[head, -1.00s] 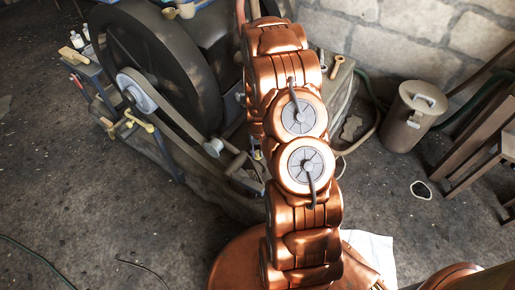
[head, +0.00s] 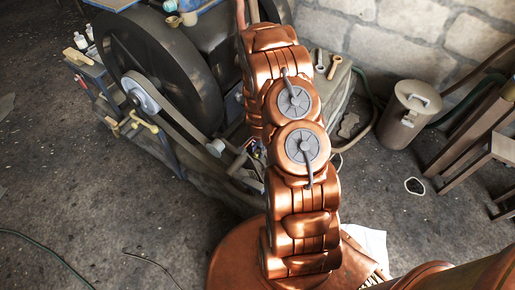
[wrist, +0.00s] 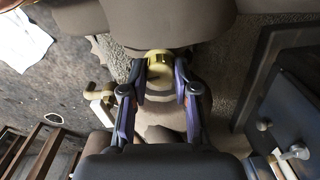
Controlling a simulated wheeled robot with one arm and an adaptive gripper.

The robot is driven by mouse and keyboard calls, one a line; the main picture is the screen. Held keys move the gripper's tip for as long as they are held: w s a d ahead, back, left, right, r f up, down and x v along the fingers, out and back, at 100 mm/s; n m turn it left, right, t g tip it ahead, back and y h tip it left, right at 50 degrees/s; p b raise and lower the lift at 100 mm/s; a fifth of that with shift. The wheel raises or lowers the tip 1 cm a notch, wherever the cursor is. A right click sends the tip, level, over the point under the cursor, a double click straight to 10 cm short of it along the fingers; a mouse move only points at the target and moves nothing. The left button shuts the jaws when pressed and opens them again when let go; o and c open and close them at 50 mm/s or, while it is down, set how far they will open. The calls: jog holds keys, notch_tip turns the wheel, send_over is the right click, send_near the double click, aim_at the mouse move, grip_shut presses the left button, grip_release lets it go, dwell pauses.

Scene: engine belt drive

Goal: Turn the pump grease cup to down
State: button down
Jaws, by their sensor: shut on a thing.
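The pump grease cup, a small brass-yellow round part (wrist: 159,58), shows at the upper middle of the wrist view. My gripper (wrist: 160,72) has its two dark and purple fingers on either side of it, shut on it. The fingers hide its sides, so I cannot tell which way it is turned. In the head view my copper arm covers the middle of the picture and hides most of the gripper and the cup.
In the head view a large dark flywheel (head: 160,68) with a belt stands left of my arm. A lidded bin (head: 409,115) and a wooden stool (head: 480,150) stand at right. Wrenches (head: 327,65) lie on a bench top behind my arm. The floor at left is mostly clear.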

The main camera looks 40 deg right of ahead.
jog(key=shift+r+m+p, duration=0.1)
jog(key=shift+m+p, duration=0.35)
jog(key=shift+m, duration=0.35)
jog(key=c, duration=0.9)
grip_release()
jog(key=shift+o, duration=0.2)
notch_tip(320, 180, up, 12)
jog(key=shift+s, duration=0.25)
dwell(0.4)
